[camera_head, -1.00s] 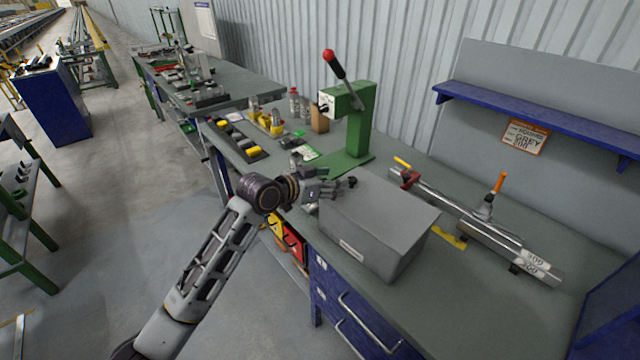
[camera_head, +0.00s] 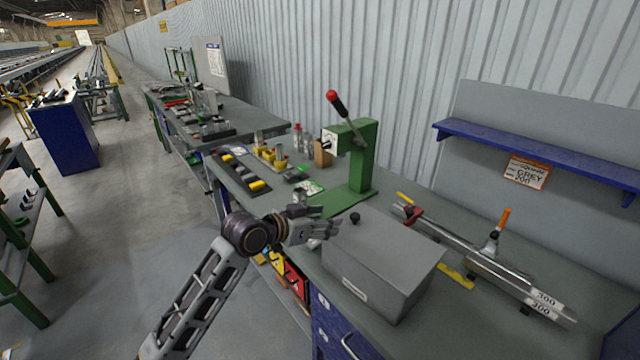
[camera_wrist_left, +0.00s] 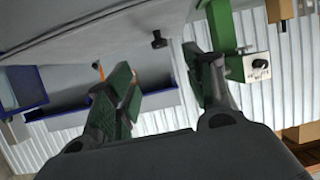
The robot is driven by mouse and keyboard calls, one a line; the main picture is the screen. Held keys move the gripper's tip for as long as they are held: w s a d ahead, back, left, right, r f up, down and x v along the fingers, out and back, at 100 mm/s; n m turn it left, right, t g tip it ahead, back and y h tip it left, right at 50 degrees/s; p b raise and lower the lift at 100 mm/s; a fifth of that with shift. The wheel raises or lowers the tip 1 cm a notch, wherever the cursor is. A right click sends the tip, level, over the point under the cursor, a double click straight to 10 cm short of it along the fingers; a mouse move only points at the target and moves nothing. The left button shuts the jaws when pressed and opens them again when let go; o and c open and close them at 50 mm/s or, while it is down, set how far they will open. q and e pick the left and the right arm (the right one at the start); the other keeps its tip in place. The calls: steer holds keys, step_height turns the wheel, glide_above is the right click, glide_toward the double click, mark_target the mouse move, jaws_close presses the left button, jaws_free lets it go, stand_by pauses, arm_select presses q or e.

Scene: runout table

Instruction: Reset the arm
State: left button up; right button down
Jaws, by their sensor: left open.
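My left arm comes in from the lower left in the head view. Its gripper (camera_head: 318,219) is at the left back edge of a closed grey box (camera_head: 385,262) with a black knob on its lid. I cannot tell whether the gripper touches the box. In the left wrist view the two green-padded fingers (camera_wrist_left: 165,88) stand apart with nothing between them. The box's grey surface (camera_wrist_left: 85,28) and its black knob (camera_wrist_left: 159,39) show beyond the fingers. My right gripper is not in view.
A green lever press (camera_head: 362,160) with a red-knobbed handle stands behind the gripper. A clamp holding metal profiles (camera_head: 490,272) lies right of the box. Small parts trays (camera_head: 243,170) lie at the back left. A blue shelf (camera_head: 540,152) is on the wall.

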arm_select(q)
steer(key=shift+f, duration=0.15)
steer(key=s+a+f+n+g+y, duration=0.1)
steer(key=s+a+f+n+y, duration=0.15)
steer(key=s+a+f, duration=0.35)
steer(key=s+a+f+n+g+y, duration=0.1)
steer(key=s+a+f+y, duration=0.3)
steer(key=f, duration=0.5)
steer(key=s+a+f+n+g+y, duration=0.2)
steer(key=s+a+f, duration=0.2)
steer(key=s+a, duration=0.4)
steer(key=s+a+f+n+g+y, duration=0.15)
steer(key=s+a+f, duration=0.4)
steer(key=s, duration=0.55)
step_height(320, 180, down, 32)
steer(key=s+g, duration=0.1)
steer(key=s, duration=0.1)
steer(key=s+a+f, duration=0.2)
steer(key=s+f, duration=0.8)
steer(key=s, duration=0.1)
steer(key=s+a+f+g, duration=0.1)
steer(key=s+a+f, duration=0.1)
steer(key=s+f, duration=0.8)
steer(key=shift+s+a, duration=0.35)
steer(key=shift+s, duration=0.4)
